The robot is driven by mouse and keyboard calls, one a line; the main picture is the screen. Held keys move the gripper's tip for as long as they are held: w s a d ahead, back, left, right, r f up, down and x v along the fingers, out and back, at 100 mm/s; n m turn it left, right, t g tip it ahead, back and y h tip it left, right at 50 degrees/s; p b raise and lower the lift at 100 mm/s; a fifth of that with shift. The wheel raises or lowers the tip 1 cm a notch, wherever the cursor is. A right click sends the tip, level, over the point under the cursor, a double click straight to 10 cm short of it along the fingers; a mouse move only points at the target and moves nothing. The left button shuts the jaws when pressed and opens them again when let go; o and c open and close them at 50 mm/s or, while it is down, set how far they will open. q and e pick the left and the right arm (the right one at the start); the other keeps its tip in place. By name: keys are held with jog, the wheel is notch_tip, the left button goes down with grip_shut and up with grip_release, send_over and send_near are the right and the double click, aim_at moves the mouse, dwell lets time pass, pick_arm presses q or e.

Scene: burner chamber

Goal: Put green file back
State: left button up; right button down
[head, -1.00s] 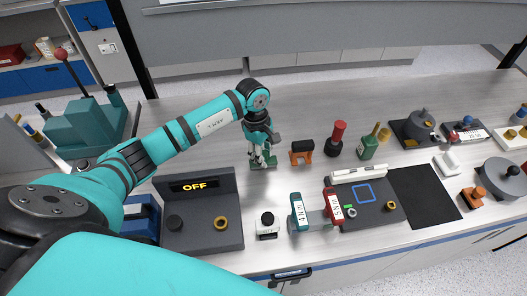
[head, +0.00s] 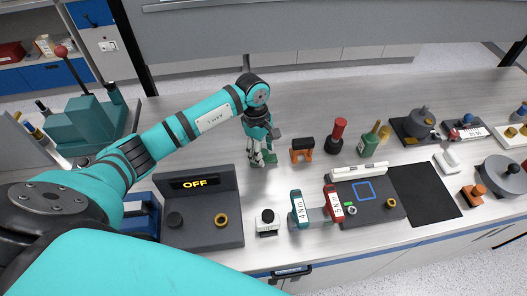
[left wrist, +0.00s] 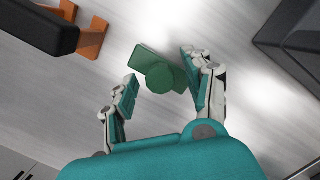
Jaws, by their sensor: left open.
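A green object (left wrist: 158,76), which looks like the green file, has a round part and a flat rectangular part. It is seen from above in the left wrist view, over the bench, and only a little green shows in the head view. My left gripper (head: 263,161) is open and pointed down low over the bench. In the left wrist view the open fingers (left wrist: 159,66) are on either side of the green object, with visible gaps. Whether it stands or lies is hard to tell. My right gripper is not in view.
An orange-legged black stand (head: 302,148) is just right of the hand, also in the left wrist view (left wrist: 90,38). Further right are a red-handled tool (head: 338,130) and a dark green holder (head: 366,146). A box reading OFF (head: 200,215) is in front. Bench behind is clear.

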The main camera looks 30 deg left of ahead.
pick_arm(q)
notch_tip(320, 180, up, 11)
jog(key=a+b, duration=0.1)
jog(key=b, duration=0.2)
jog(key=shift+a, duration=0.35)
jog(key=shift+w+r, duration=0.1)
